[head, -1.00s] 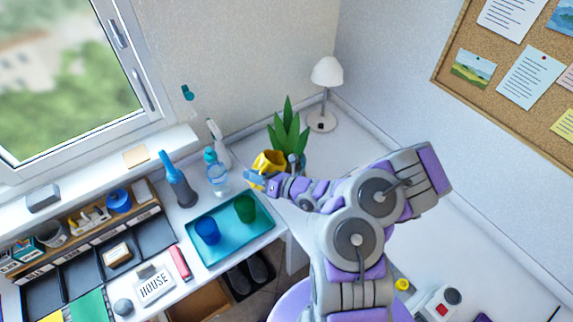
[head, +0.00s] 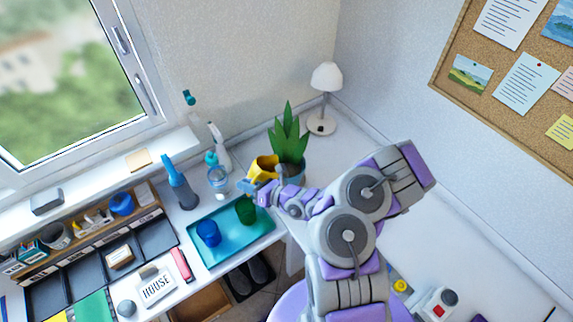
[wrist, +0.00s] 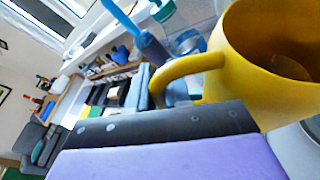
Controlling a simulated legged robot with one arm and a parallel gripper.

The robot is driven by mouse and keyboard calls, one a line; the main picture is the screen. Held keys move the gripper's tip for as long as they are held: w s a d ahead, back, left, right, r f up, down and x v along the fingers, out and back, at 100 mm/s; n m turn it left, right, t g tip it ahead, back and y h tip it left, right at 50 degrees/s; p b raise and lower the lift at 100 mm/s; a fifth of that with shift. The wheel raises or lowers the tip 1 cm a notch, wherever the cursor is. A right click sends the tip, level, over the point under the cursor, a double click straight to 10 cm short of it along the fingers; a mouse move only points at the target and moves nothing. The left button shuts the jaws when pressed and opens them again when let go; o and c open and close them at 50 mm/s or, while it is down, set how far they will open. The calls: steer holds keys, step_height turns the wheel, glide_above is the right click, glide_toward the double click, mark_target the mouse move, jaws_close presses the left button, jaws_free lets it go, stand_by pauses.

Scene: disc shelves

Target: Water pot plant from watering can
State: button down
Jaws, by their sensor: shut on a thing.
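The yellow watering can (head: 263,167) is held in the air just left of the potted plant. The plant has long green leaves (head: 288,138) and stands in a grey-blue pot (head: 295,172) by the back corner. My gripper (head: 257,187) is shut on the can, at its near side by the handle. In the wrist view the can (wrist: 265,70) fills the upper right, with its open top partly visible and its handle (wrist: 185,70) to the left. I cannot see the spout clearly or any water coming out.
A white lamp (head: 326,77) stands behind the plant.

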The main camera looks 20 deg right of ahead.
steer(key=shift+w+a+f+n+g+h+p, duration=0.1)
steer(key=shift+a+f+n+h+p, duration=0.55)
steer(key=shift+p, duration=1.05)
steer(key=shift+s+a+f+n+g+h+p, duration=0.1)
steer(key=shift+a+f+n+h+p, duration=0.2)
steer(key=shift+a+p, duration=0.95)
steer(key=shift+w+a+f+n+g+h+p, duration=0.1)
steer(key=shift+a+f+n+h+p, duration=0.35)
steer(key=shift+p, duration=1.7)
steer(key=shift+d+r, duration=0.1)
steer(key=shift+d, duration=0.05)
